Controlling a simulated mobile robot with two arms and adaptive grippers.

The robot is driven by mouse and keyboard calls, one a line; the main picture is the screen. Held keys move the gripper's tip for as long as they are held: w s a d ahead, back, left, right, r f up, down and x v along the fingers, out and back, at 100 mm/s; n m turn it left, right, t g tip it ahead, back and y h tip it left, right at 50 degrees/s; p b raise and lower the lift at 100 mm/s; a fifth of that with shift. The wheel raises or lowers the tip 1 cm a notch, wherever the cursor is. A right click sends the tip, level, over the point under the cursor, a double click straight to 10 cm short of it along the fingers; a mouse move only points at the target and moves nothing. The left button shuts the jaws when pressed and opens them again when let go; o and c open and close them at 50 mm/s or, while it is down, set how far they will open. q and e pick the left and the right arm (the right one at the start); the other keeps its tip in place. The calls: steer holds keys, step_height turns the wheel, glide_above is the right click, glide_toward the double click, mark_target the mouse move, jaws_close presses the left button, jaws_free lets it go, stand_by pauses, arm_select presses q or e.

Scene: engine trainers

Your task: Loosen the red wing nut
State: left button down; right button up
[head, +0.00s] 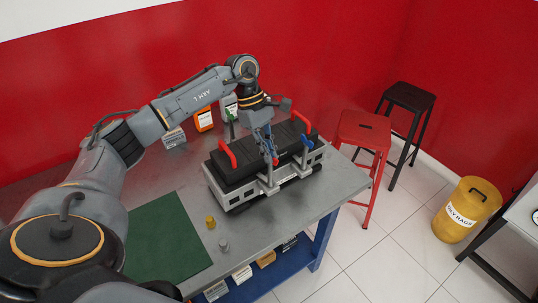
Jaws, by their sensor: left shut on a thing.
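The engine trainer, a black block with red handles on a light grey frame (216,194), stands on the metal workbench. The red wing nut (276,161) is at the front side of the trainer, at the top of an upright grey bracket. My left gripper (273,152) reaches down from above and is shut on the red wing nut; its fingers hide part of the nut. A blue wing nut (307,140) sits to the right on a similar bracket. My right gripper is not in view.
On the workbench (335,185) are a green mat (165,240), a small yellow cylinder (210,222), and a grey one (223,245). Bottles, one orange (204,119), stand behind. A red stool (362,130), a black stool (409,97) and a yellow bin (466,210) are at right.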

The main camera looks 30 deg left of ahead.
arm_select(q)
steer(key=n+t+b, duration=0.1)
steer(key=n, duration=0.1)
steer(key=n+t+b, duration=0.1)
steer(key=n+b, duration=0.1)
steer(key=shift+s+f+n, duration=0.15)
steer(key=shift+n, duration=0.15)
steer(key=n+t+b, duration=0.1)
steer(key=n, duration=0.1)
steer(key=n+y+b, duration=0.1)
steer(key=n+b, duration=0.1)
steer(key=n, duration=0.1)
steer(key=shift+s+t+b, duration=0.1)
steer(key=shift+t+b, duration=0.2)
steer(key=shift+t, duration=0.1)
steer(key=n+y+b, duration=0.1)
steer(key=n, duration=0.1)
steer(key=n+t+b, duration=0.1)
steer(key=n, duration=0.2)
steer(key=shift+d+r+n+y, duration=0.2)
steer(key=shift+n+y, duration=0.1)
steer(key=shift+y, duration=0.1)
steer(key=c, duration=1.5)
jaws_free()
steer(key=shift+s, duration=0.1)
steer(key=shift+r, duration=0.1)
steer(key=v, duration=1.2)
steer(key=shift+s, duration=0.1)
